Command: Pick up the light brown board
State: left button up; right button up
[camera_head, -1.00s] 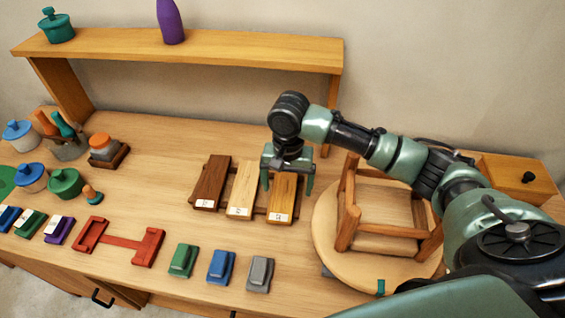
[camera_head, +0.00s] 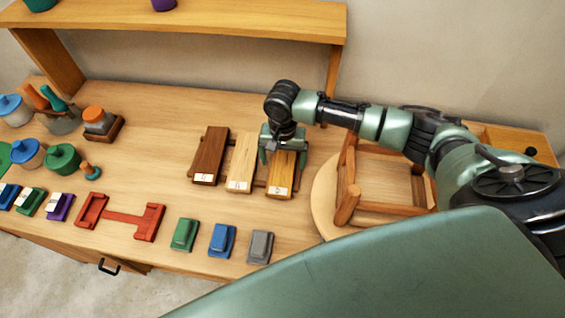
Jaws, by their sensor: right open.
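Three boards with small white labels lie side by side on a dark rack on the table. The left one is a dark brown board (camera_head: 210,153), the middle one a pale cream board (camera_head: 241,160), and the right one a golden light brown board (camera_head: 281,178). My right gripper (camera_head: 283,157) is open and points down over the far part of the golden board, with a finger on each side of it. The far end of that board is hidden under the gripper. Whether the fingers touch it I cannot tell. My left gripper is not in view.
A wooden stool frame (camera_head: 347,203) stands on a round wooden disc (camera_head: 325,190) right of the boards. Green (camera_head: 185,235), blue (camera_head: 222,240) and grey (camera_head: 260,246) blocks and a red holder (camera_head: 121,217) lie in front. A shelf (camera_head: 190,20) spans the back.

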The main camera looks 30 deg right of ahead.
jog(key=c, duration=1.5)
jog(key=shift+c, duration=0.8)
jog(key=shift+r, duration=0.2)
